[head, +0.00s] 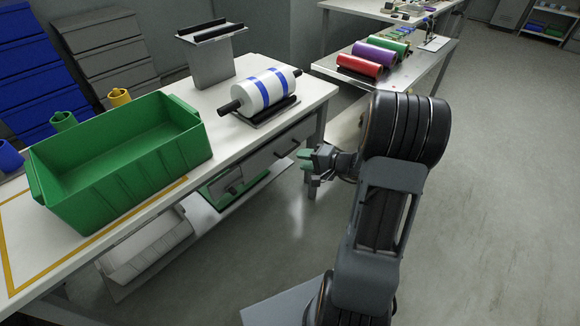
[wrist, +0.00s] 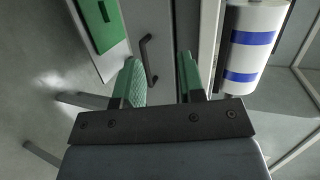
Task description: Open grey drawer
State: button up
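The grey drawer (head: 268,153) sits shut under the white worktable's top. A dark bar handle (head: 288,149) is on its front. My gripper (head: 308,162), with green fingers, is just right of this handle in the head view. In the wrist view my gripper (wrist: 161,72) is open, and nothing is held between the fingers. The dark handle (wrist: 147,58) shows ahead of the gap, nearer the left finger. The grey drawer front (wrist: 155,18) lies behind it. I cannot tell the exact distance from fingertips to handle.
A white roll with blue bands (head: 265,90) and a green bin (head: 120,165) stand on the table. A lower shelf (head: 245,190) is below. The floor at right (head: 490,200) is clear.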

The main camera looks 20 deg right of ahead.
aim_at(291, 151)
jog(key=w+d+f+m+t+h+b, duration=0.2)
jog(key=d+f+m+t, duration=0.1)
jog(key=d+f, duration=0.3)
jog(key=b+x, duration=0.1)
jog(key=x, duration=1.1)
jog(key=shift+w+a, duration=0.2)
jog(key=shift+w, duration=0.1)
jog(key=shift+c, duration=0.3)
grip_shut()
